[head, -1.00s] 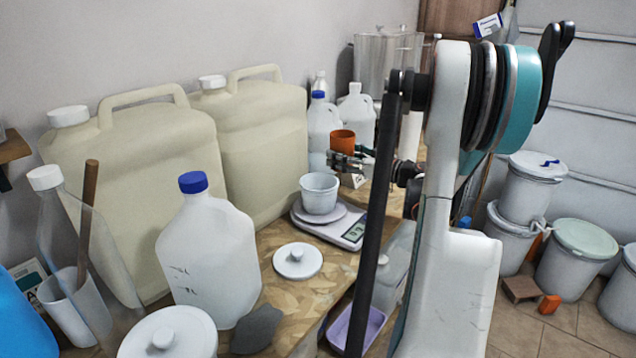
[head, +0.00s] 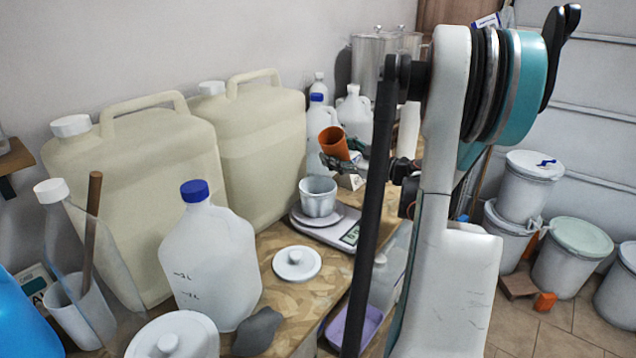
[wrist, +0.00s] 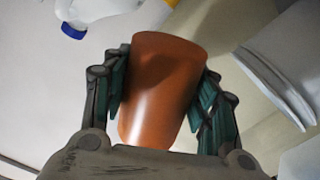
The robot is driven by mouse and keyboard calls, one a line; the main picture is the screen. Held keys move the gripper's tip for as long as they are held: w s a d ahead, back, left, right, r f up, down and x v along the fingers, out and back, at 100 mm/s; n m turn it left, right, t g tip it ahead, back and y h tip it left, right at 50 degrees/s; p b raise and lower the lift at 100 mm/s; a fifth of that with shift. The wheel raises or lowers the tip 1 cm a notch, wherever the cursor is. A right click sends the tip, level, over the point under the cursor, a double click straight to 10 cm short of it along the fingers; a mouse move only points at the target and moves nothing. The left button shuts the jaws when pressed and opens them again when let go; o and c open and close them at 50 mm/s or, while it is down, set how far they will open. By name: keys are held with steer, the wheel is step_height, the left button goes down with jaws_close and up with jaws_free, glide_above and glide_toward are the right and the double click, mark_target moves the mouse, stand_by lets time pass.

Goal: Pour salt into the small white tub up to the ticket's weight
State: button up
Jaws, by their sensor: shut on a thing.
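My gripper (wrist: 163,95) is shut on an orange-brown cup (wrist: 163,90), with a finger on each side of it in the wrist view. In the head view the cup (head: 334,143) is tilted to the left, above and behind the small white tub (head: 318,197). The tub stands upright on the kitchen scale (head: 325,230). The scale's display (head: 350,234) is lit, but I cannot read its figures. The inside of the tub and what the cup holds are hidden. No falling salt can be made out.
A white lid (head: 297,264) lies in front of the scale. A blue-capped jug (head: 208,262) and large cream canisters (head: 262,150) crowd the left. White jugs (head: 355,117) stand behind the cup. A purple tray (head: 356,329) sits low at the front edge.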

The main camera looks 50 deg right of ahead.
mark_target(337, 152)
steer(key=shift+a+f+n, duration=0.25)
steer(key=shift+a+n, duration=0.35)
steer(key=shift+n, duration=0.4)
steer(key=shift+r+n+p, duration=0.55)
steer(key=shift+r+n, duration=0.1)
steer(key=shift+n, duration=0.25)
steer(key=shift+f+n, duration=0.3)
steer(key=shift+n, duration=0.4)
steer(key=shift+f+n, duration=0.2)
steer(key=shift+n, duration=0.65)
steer(key=shift+f+n, duration=0.2)
steer(key=shift+n, duration=0.65)
steer(key=shift+a+r+n, duration=0.25)
steer(key=shift+r+n, duration=0.3)
steer(key=shift+n, duration=0.45)
steer(key=shift+a+f+n, duration=0.15)
steer(key=shift+f+n, duration=0.1)
steer(key=shift+n, duration=0.35)
steer(key=shift+s+a+r+n, duration=0.1)
steer(key=shift+a+r+n, duration=0.35)
steer(key=shift+n, duration=0.6)
steer(key=shift+s+a+r+n, duration=0.1)
steer(key=shift+a+r+n, duration=0.3)
steer(key=shift+n, duration=0.65)
